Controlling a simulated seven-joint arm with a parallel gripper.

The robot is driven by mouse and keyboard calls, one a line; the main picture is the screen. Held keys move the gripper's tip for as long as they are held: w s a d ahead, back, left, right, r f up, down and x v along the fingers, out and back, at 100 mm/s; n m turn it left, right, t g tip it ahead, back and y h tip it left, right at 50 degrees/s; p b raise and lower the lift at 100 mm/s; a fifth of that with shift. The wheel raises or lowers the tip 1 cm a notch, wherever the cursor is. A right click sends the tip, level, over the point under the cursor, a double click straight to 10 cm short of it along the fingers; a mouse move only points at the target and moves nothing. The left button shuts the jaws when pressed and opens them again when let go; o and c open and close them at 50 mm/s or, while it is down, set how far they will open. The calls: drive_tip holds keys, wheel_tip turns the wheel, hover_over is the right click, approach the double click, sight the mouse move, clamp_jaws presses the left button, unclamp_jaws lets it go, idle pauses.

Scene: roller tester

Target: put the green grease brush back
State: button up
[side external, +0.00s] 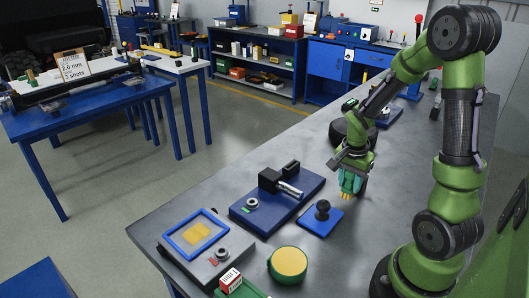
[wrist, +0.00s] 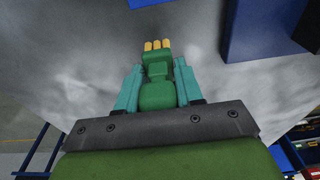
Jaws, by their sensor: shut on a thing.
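My gripper (side external: 351,184) hangs above the grey bench top (side external: 335,262), to the right of the roller device and the small blue plate. In the wrist view, my gripper (wrist: 157,88) has its two teal fingers closed on the sides of the green grease brush (wrist: 156,67). The brush's yellow bristle tufts point away from the wrist, toward the top of that picture. In the side view the fingers largely hide the brush. I cannot make out a holder for the brush.
The roller device (side external: 253,215) on its blue base and a small blue plate with a black knob (side external: 322,212) stand left of my gripper. A round yellow-topped pot (side external: 289,262) and a blue-framed tray (side external: 180,242) are nearer the front. A dark round object (side external: 338,132) stands behind.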

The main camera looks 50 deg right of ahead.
drive_tip(key=shift+f, duration=1.2)
drive_tip(key=shift+f, duration=0.1)
drive_tip(key=o, duration=1)
drive_tip(key=r, duration=0.3)
drive_tip(key=a+r, duration=0.1)
drive_tip(key=r, duration=0.7)
drive_tip(key=shift+a+r, duration=0.2)
drive_tip(key=shift+r, duration=0.05)
drive_tip(key=shift+w+a+r, duration=0.1)
drive_tip(key=shift+a+r, duration=0.1)
drive_tip(key=shift+r, duration=0.1)
drive_tip(key=a+r+n+t+y, duration=0.1)
drive_tip(key=a+r+n+t, duration=0.1)
drive_tip(key=a, duration=0.4)
drive_tip(key=s+a+r+n+t+y, duration=0.1)
drive_tip(key=a+r+n+t, duration=0.1)
drive_tip(key=a+r+n, duration=0.2)
drive_tip(key=a+r+n+t+y, duration=0.1)
drive_tip(key=a+r+n+t, duration=0.2)
drive_tip(key=a+n, duration=0.5)
drive_tip(key=shift+s+a+r, duration=0.25)
drive_tip(key=shift+a+r, duration=0.25)
drive_tip(key=shift+a, duration=0.35)
